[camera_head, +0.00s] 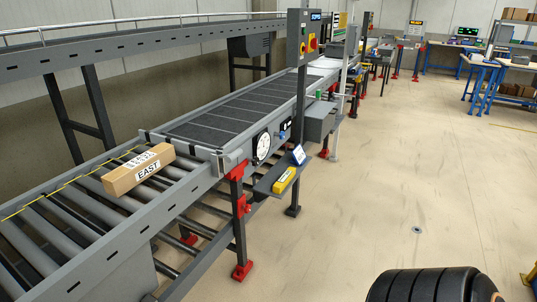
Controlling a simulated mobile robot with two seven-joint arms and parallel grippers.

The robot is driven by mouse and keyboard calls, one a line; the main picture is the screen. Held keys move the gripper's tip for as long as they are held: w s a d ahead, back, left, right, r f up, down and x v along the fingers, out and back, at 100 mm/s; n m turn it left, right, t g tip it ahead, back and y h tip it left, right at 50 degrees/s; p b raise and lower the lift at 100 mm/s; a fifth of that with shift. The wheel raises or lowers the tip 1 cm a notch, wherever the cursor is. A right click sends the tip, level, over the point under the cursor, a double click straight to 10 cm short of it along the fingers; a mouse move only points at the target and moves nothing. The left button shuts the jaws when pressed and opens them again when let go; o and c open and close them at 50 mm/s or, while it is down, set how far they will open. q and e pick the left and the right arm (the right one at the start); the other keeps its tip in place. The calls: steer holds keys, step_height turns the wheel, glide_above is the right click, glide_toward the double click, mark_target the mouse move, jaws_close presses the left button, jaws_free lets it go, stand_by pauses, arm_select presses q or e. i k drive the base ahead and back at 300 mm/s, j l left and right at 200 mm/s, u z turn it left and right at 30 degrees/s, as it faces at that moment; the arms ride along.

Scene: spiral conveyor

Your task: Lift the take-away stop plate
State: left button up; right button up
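I cannot pick out the take-away stop plate for certain. A grey crosspiece (183,145) spans the conveyor where the rollers meet the dark belt, but I cannot tell whether it is the stop plate or whether it is raised. A brown carton (138,172) marked EAST lies on the roller section (62,228), just before that crosspiece. Neither of my grippers is in view.
The dark belt (235,112) runs away to the back. A post with a control box (303,38) and a small shelf with a yellow device (284,180) stand on its right side. A black ribbed rounded shape (433,286) fills the bottom right. The right floor is largely clear.

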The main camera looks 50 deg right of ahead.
mark_target(190, 149)
steer(key=z, duration=1.4)
steer(key=i+l+u, duration=0.1)
steer(key=u, duration=0.3)
steer(key=i+l+u, duration=0.15)
steer(key=u, duration=0.2)
steer(key=l+u, duration=0.15)
steer(key=u, duration=0.25)
steer(key=i+l+u, duration=0.15)
steer(key=l, duration=0.15)
steer(key=l+u, duration=0.15)
steer(key=l, duration=0.15)
steer(key=i+l+u, duration=0.15)
steer(key=l, duration=0.15)
steer(key=i+l, duration=0.1)
steer(key=l, duration=0.45)
steer(key=i+l+u, duration=0.1)
steer(key=l, duration=0.5)
steer(key=i+l, duration=0.1)
steer(key=l, duration=0.45)
steer(key=i+l, duration=0.1)
steer(key=l, duration=0.5)
steer(key=j+u, duration=0.05)
